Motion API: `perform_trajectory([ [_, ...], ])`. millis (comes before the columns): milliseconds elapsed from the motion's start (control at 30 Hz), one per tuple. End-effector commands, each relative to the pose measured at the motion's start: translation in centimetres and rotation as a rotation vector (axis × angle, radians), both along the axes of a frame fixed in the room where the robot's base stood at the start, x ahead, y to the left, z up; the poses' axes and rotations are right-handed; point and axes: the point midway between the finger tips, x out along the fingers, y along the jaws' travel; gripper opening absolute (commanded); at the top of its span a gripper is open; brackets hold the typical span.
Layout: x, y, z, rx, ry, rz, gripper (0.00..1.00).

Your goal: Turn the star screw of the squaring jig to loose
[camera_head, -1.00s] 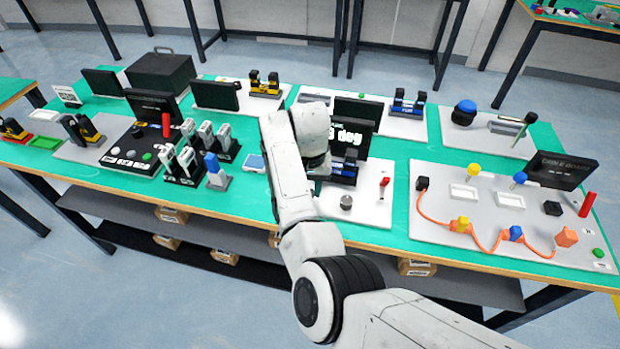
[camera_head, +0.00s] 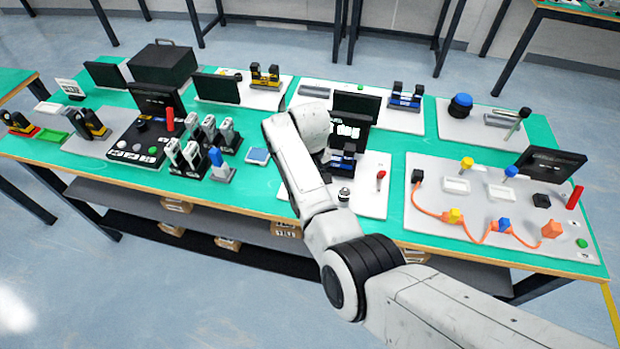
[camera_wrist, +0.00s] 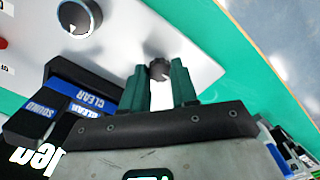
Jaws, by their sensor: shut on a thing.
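The star screw (camera_wrist: 158,70) is a small dark knob with a lobed edge on a light grey plate (camera_wrist: 120,25) in the wrist view. My gripper (camera_wrist: 159,76) has its two green fingers on either side of it, shut on it; the fingers hide part of the screw. In the head view my arm covers the screw and the gripper. I cannot tell the screw's turn angle.
A round dark knob (camera_wrist: 76,17) and a red-topped lever (camera_head: 381,177) stand on the same plate. The block labelled "CLEAR" (camera_wrist: 88,95) is close to my gripper's left. Black-and-white holders (camera_head: 195,150) stand left of my arm; a cable board (camera_head: 430,230) lies right.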

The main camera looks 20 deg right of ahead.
Motion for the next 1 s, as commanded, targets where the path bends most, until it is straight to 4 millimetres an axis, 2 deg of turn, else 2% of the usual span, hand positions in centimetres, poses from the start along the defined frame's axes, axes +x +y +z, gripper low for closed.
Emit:
perform_trajectory([
  [433,0.20,0.02,0.20,-0.001,-0.007,0.010,0.00],
  [467,0.20,0.02,0.21,-0.001,-0.007,0.010,0.29],
  [700,0.12,0.01,0.12,0.000,-0.004,0.010,0.52],
  [1000,0.09,0.02,0.28,0.000,-0.003,0.010,0.54],
])
